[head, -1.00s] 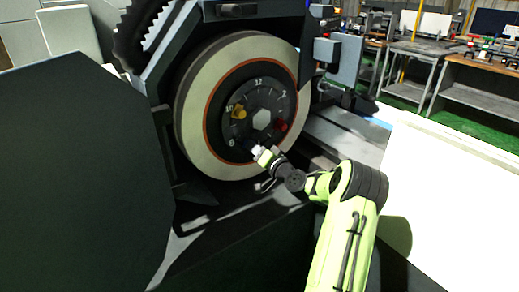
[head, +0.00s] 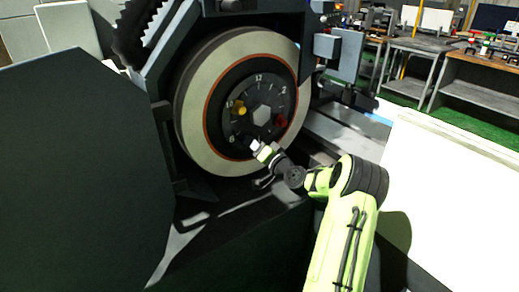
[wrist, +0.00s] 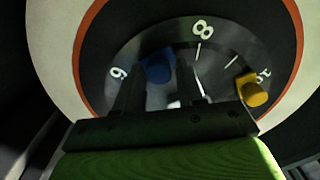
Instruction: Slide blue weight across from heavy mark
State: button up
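The blue weight (wrist: 158,66) sits on the dark numbered face of the grinding wheel, between the 6 and the 8 in the wrist view. My gripper (wrist: 162,76) is at the dial with its two dark fingers apart. The weight shows between the fingertips, closer to the left finger, with a gap towards the right one. I cannot tell whether a finger touches it. In the head view my gripper (head: 258,149) is at the lower part of the dial, and the blue weight cannot be made out there. I cannot make out a heavy mark.
A yellow weight (wrist: 252,90) sits by the 10, right of my gripper in the wrist view. A red weight (head: 282,122) is on the dial's right side in the head view. The pale wheel (head: 200,140) surrounds the dial; dark machine housing stands left.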

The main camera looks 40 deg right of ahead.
jog(key=s+a+b, duration=0.1)
jog(key=s, duration=1.4)
jog(key=shift+s+a, duration=0.25)
jog(key=shift+a, duration=0.1)
jog(key=w+a+r+n+g+y+p, duration=0.1)
jog(key=w+a+n+g+y+p, duration=0.25)
jog(key=a, duration=0.75)
jog(key=a+r+n+g+y+b, duration=0.1)
jog(key=a+n+g+y, duration=0.4)
jog(key=a, duration=0.7)
jog(key=s+a+r+n+g+h+p, duration=0.1)
jog(key=s+a+r+g+h+p, duration=0.1)
jog(key=s, duration=0.8)
jog(key=s+a+r+n+g+h+p, duration=0.1)
jog(key=s+a+r+g+h+p, duration=0.1)
jog(key=s+a+r, duration=0.4)
jog(key=s+h+p, duration=0.1)
jog(key=s+h, duration=0.1)
jog(key=s, duration=0.3)
jog(key=shift+a+r+h, duration=0.2)
jog(key=shift+a+h, duration=0.05)
jog(key=shift+h, duration=0.1)
